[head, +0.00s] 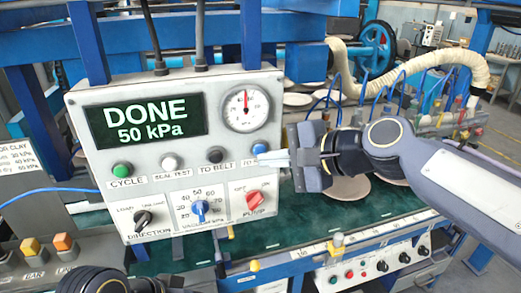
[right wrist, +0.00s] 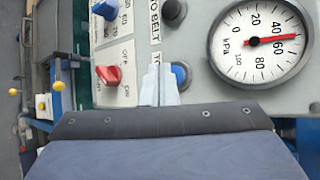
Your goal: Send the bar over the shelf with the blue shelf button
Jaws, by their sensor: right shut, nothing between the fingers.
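The blue shelf button (head: 260,148) is at the right end of the button row on the grey control panel (head: 120,170). Its label, starting "TO", is partly hidden by my fingers. My right gripper (head: 264,159) is shut and empty, with its fingertips at the button's lower edge in the head view. In the right wrist view the blue button (right wrist: 181,74) shows just beside the fingertips (right wrist: 160,88); I cannot tell whether they touch it. The display (head: 145,120) reads DONE 50 kPa. I cannot make out the bar for certain.
The black TO BELT button (head: 213,156) is close left of the blue one. A red pump switch (head: 256,197) and a gauge (head: 245,108) are also near my fingers.

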